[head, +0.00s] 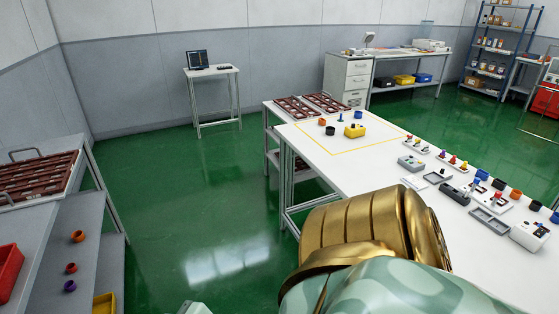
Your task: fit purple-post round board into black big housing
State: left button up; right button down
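A row of small boards with coloured posts (452,160) lies along the far edge of the long white table; one post looks purple (441,154), but the board's shape is too small to tell. A black round housing (330,130) stands inside the yellow outline on the table. Neither gripper is in view. My gold and pale green arm parts fill the bottom middle and hide part of the table's near side.
The white table (380,185) also holds an orange ring (322,121), a blue post (341,117), a yellow block (355,130) and grey trays (490,222). A rack with brown trays (40,176) stands at left. The green floor (200,220) between is clear.

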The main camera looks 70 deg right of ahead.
aim_at(330, 134)
jog(key=l+z, duration=0.15)
jog(key=z, duration=2.35)
jog(key=i+j+z, duration=0.1)
jog(key=i+j, duration=0.3)
jog(key=i, duration=0.25)
jog(key=i+j+z, duration=0.15)
jog(key=i+j, duration=0.25)
jog(key=i, duration=0.2)
jog(key=i+j+z, duration=0.1)
jog(key=i+j, duration=0.4)
jog(key=i, duration=0.1)
